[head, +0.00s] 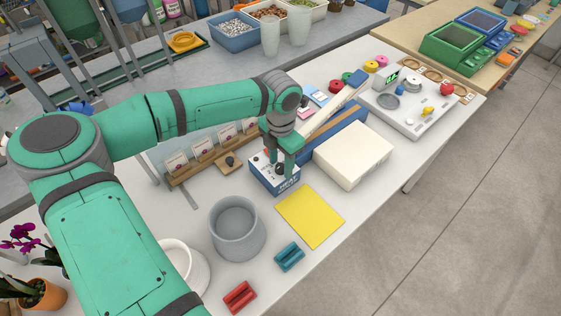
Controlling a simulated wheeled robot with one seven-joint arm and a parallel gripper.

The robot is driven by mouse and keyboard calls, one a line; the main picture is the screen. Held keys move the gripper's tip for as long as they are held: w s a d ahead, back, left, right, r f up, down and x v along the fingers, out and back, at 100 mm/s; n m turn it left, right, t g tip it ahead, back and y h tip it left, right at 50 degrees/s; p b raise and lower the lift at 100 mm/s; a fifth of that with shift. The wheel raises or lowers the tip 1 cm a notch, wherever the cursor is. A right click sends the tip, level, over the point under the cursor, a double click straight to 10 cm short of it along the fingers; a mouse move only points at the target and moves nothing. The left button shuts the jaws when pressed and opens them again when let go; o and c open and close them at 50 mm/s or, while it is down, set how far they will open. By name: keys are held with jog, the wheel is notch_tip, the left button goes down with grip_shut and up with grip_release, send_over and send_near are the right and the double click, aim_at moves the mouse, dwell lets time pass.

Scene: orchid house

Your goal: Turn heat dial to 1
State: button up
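The heat box (286,186), a small blue and white box with "HEAT" on its front, stands on the grey-white bench near the middle of the head view. A dark dial (280,168) shows on its top.
A cream box (354,155) stands close right of the heat box. A yellow sheet (310,216) lies in front, beside a grey pot (237,228). A wooden rack with cards (205,153) is close left. Teal (289,257) and red (240,297) pieces lie near the front edge.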

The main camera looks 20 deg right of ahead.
aim_at(280, 166)
notch_tip(280, 166, up, 11)
dwell(0.7)
jog(key=shift+w+a+f, duration=0.1)
jog(key=shift+f, duration=0.05)
dwell(0.3)
